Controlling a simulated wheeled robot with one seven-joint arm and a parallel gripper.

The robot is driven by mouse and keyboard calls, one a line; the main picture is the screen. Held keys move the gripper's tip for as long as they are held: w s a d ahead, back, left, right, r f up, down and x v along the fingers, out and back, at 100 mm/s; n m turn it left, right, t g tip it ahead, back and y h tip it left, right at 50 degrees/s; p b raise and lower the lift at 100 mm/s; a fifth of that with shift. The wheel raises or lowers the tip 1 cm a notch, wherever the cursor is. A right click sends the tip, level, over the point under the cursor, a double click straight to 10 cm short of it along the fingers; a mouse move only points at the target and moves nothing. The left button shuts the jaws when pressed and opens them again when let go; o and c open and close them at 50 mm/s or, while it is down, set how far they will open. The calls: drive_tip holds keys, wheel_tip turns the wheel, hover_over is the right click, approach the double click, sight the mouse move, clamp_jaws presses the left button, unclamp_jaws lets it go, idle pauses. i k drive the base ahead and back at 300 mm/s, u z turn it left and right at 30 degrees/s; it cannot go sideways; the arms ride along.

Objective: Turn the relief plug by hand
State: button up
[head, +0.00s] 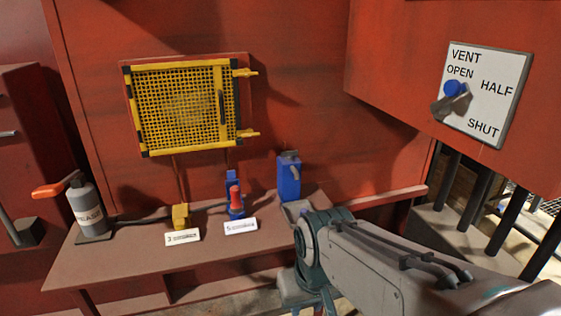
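No part is legibly marked as the relief plug, so I cannot tell which it is. On the brown bench stand a small yellow fitting (180,216) and a blue fitting with an upright red part (235,198). Each has a white label card in front, too small to read fully. A blue upright box (289,178) stands farther right. My arm reaches in from the lower right and ends near the bench's right end. My gripper (306,300) points down at the bottom edge, right of the fittings and apart from them. Its fingers are not clear.
A yellow mesh guard (183,106) is on the red wall. A vent panel (486,98) with a blue-knobbed lever hangs right. Dark posts stand below it.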

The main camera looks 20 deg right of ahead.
sight(289, 155)
drive_tip(key=u, duration=0.3)
drive_tip(key=k, duration=0.2)
drive_tip(key=z, duration=1.1)
drive_tip(key=i, duration=0.6)
drive_tip(key=z, duration=0.1)
